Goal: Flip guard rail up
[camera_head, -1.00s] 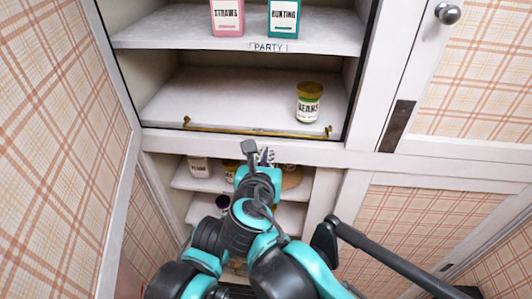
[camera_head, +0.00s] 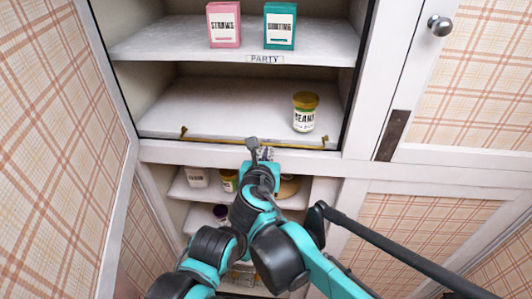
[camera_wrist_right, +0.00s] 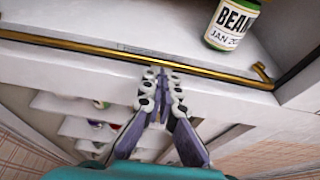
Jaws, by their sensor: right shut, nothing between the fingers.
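The guard rail (camera_head: 215,139) is a thin brass bar with bent ends, lying low along the front edge of the middle shelf. In the right wrist view the rail (camera_wrist_right: 90,46) crosses the picture, with its right end bent upward. My right gripper (camera_head: 265,153) is just below the shelf's front edge, near the rail's right half. In the right wrist view its fingers (camera_wrist_right: 162,76) are together, empty, with the tips at or just below the rail; contact cannot be told. My left gripper is not in view.
A beans jar (camera_head: 304,112) stands on the middle shelf (camera_head: 210,105) near its right side. A pink straws box (camera_head: 224,25) and a teal bunting box (camera_head: 280,26) stand above. Jars stand on lower shelves. A cabinet door with a round knob (camera_head: 440,25) is at the right.

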